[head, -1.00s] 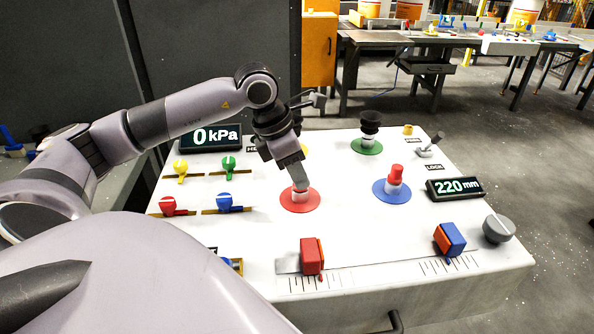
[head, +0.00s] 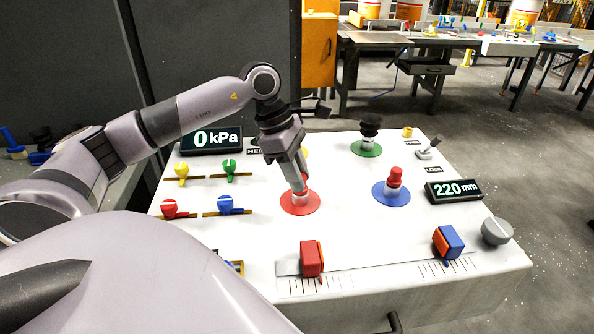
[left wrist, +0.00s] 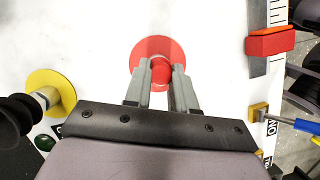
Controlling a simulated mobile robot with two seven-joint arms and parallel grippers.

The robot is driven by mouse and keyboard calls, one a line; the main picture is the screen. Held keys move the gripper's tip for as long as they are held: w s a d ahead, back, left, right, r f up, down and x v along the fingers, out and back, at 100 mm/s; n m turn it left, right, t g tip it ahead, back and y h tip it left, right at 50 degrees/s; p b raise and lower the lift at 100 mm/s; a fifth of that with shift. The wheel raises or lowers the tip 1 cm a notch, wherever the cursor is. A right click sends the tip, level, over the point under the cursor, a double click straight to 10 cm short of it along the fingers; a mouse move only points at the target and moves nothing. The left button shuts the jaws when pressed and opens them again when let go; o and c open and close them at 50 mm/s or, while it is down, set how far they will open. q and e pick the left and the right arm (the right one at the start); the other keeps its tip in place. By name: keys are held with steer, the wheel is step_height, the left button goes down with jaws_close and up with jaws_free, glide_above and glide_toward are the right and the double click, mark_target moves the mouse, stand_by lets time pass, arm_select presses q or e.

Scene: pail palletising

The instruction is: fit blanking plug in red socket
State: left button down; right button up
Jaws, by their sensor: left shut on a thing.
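The red socket is a red disc (head: 287,206) with a pale collar (head: 300,199) on the white panel, left of centre. My left gripper (head: 299,183) is right over it, pointing down at a slight tilt. It is shut on a small red plug (left wrist: 161,72), whose round end shows between the fingers in the left wrist view. The red disc (left wrist: 145,46) lies behind the plug there. The plug is at or just above the collar; I cannot tell how far in it sits. Another red plug (head: 395,178) stands upright in the blue socket (head: 391,200). My right gripper is not in view.
A black bellows cup (head: 370,125) stands on the green disc (head: 367,151). Several coloured valve handles line the panel's left, and red (head: 311,259) and blue (head: 448,242) sliders its front. The displays read 0 kPa (head: 211,138) and 220 mm (head: 455,189). The panel between the red and blue sockets is clear.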

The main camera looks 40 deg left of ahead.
arm_select(q)
steer(key=shift+m, duration=0.5)
steer(key=c, duration=0.8)
jaws_free()
steer(key=shift+f, duration=0.1)
steer(key=shift+c, duration=0.2)
steer(key=w+v, duration=0.1)
steer(key=v, duration=0.6)
steer(key=shift+s, duration=0.4)
steer(key=shift+s, duration=0.1)
